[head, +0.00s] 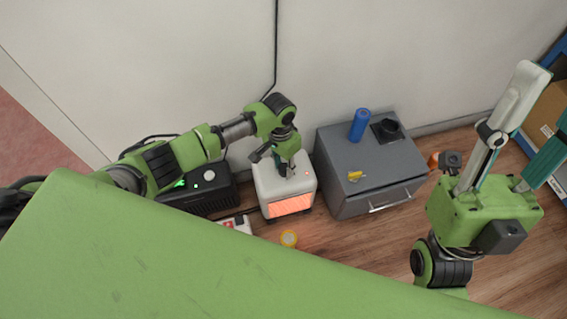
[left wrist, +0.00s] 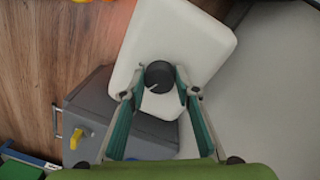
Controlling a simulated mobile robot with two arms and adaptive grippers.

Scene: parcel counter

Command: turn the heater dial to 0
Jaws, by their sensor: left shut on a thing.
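The heater (head: 287,205) is a white box with a glowing orange front, standing on the floor by the wall. A small red light shows on its top. In the left wrist view the dark round dial (left wrist: 158,76) sits on the heater's white top (left wrist: 190,38); its pale mark points to the lower right, and I cannot read a scale. My left gripper (head: 287,172) reaches down onto the heater top. In the wrist view its two fingers (left wrist: 160,84) are shut on the dial, one on each side. My right gripper (head: 546,105) is open and empty at the far right.
A grey cabinet (head: 345,200) beside the heater bears a blue cylinder (head: 359,125), a black object (head: 388,129) and a yellow item (head: 356,176). A black box (head: 208,195) with green lights stands left. A power strip (head: 238,223) and yellow roll (head: 289,239) lie in front.

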